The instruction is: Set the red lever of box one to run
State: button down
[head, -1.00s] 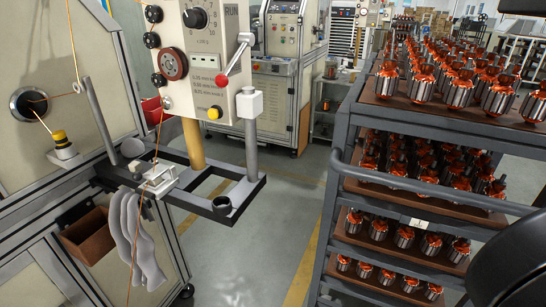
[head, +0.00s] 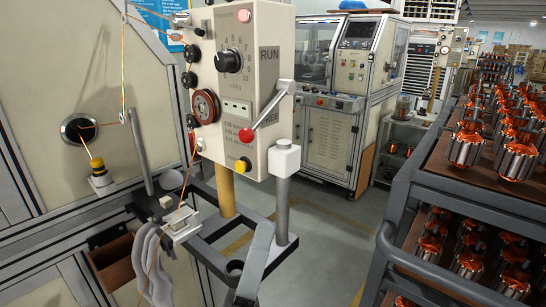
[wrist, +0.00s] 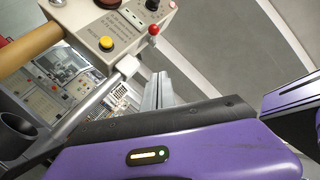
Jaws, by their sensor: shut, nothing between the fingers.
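The control box (head: 236,70) stands in the middle-left of the head view, with a dial, a yellow button and the word RUN high on its right side. Its red lever (head: 247,135) has a grey rod rising from the red ball to a pivot on the right side. The ball hangs low, well below RUN. In the wrist view the red lever (wrist: 153,29) is at the top, beside the box's edge. My gripper (wrist: 157,80) is shut and empty, apart from the lever and below it in that picture. A grey bar at the head view's bottom seems to be its fingers.
A white-capped grey post (head: 283,165) stands right below the box. A dark frame (head: 215,232) lies beneath it. A rack of copper-wound armatures (head: 415,180) fills the right. Open floor (head: 330,235) lies between.

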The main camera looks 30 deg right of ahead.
jog(key=shift+w+d+r+p, duration=0.55)
jog(key=shift+w+r+p, duration=0.25)
jog(key=shift+w+r, duration=0.5)
jog(key=shift+w+d+r+p, duration=0.55)
jog(key=shift+w+r+p, duration=0.35)
jog(key=shift+r, duration=0.8)
jog(key=shift+w+d+r+p, duration=0.55)
jog(key=shift+w+r+p, duration=0.2)
jog(key=shift+w+r, duration=0.6)
jog(key=shift+s+a+r, duration=0.1)
jog(key=shift+s+r, duration=0.1)
